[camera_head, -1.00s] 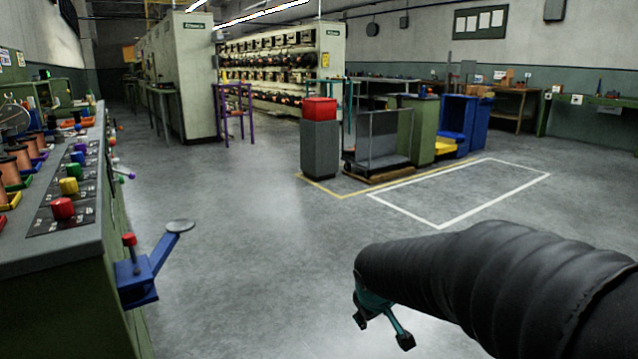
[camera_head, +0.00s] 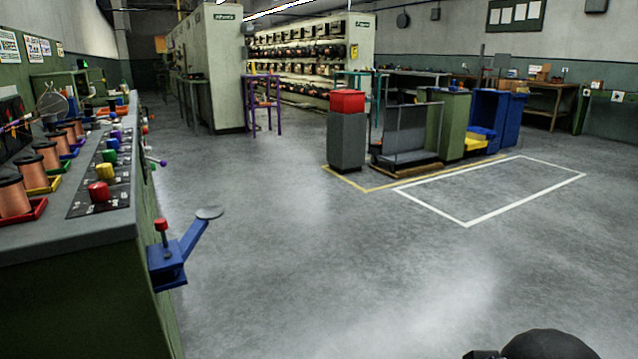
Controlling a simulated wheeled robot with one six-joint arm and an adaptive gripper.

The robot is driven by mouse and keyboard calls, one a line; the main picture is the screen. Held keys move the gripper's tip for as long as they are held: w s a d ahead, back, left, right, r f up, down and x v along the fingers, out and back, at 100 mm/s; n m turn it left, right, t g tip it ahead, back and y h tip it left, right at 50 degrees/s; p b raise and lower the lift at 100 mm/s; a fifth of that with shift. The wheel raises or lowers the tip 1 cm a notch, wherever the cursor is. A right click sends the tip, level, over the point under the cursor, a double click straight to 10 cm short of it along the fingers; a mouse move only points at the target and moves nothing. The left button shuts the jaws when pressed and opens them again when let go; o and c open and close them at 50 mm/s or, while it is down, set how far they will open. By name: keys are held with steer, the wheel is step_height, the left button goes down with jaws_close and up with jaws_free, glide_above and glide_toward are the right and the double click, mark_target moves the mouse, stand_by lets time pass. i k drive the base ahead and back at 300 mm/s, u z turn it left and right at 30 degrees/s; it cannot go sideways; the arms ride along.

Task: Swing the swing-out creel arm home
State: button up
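The swing-out creel arm (camera_head: 191,240) is a blue arm with a grey disc at its tip. It sticks out to the right from a blue bracket (camera_head: 167,271) on the end of the green bench at the left. A red-topped knob (camera_head: 161,226) stands on the bracket. Only a dark piece of my arm shows at the bottom edge, right of centre. My gripper's fingers cannot be made out there, and nothing of mine is near the creel arm.
The bench top (camera_head: 70,232) carries copper spools (camera_head: 46,155) and coloured knobs. Open floor lies right of the bench. A grey bin with a red top (camera_head: 347,140), a cart (camera_head: 405,135) and a green cabinet (camera_head: 452,125) stand beyond, near a white floor outline (camera_head: 490,190).

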mark_target(190, 238)
steer(key=u, duration=0.45)
steer(key=k, duration=0.55)
steer(key=u, duration=0.5)
steer(key=i, duration=1.2)
steer(key=z, duration=0.85)
